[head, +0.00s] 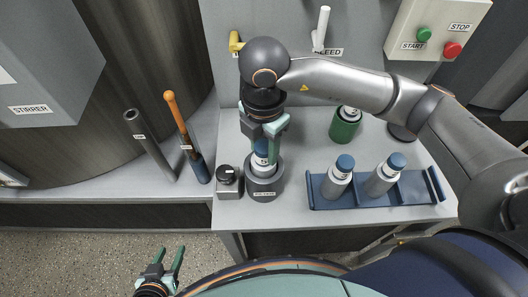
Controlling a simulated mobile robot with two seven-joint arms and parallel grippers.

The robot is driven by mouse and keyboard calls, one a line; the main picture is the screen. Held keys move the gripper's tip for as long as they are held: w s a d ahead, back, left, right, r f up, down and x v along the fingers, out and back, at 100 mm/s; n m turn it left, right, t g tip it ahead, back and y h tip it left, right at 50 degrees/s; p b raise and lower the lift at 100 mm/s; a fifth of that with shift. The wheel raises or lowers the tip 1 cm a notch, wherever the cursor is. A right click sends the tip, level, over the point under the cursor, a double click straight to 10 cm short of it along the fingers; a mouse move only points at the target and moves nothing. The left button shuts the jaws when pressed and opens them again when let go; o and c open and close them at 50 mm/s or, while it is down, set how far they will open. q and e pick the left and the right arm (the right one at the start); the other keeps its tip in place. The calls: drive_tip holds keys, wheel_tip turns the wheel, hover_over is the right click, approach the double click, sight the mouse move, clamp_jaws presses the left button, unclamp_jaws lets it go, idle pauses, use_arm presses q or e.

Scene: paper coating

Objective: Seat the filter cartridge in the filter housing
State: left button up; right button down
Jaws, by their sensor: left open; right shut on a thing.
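A grey filter cartridge with a blue cap (262,158) is held by my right gripper (264,150), whose green fingers are shut on its upper part. The cartridge is upright at the mouth of a dark grey cup-like housing (264,187) with a label on its front. Its lower part is hidden by the housing wall, so how deep it sits cannot be told. My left gripper (171,262) is open and empty, low in front of the bench, above the floor.
A blue tray (414,198) holds two similar cartridges (337,178) and (384,176). A green container (344,128) with another labelled item stands behind. A small dark-capped block (228,184) is close left of the housing. An orange-handled tool (182,130) and grey tube (148,146) stand left.

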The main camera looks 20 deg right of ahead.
wheel_tip(320, 180, down, 3)
drive_tip(key=shift+r, duration=0.1)
drive_tip(key=shift+c, duration=2)
unclamp_jaws()
drive_tip(key=shift+r, duration=0.15)
wheel_tip(320, 180, up, 12)
drive_tip(key=shift+f, duration=0.1)
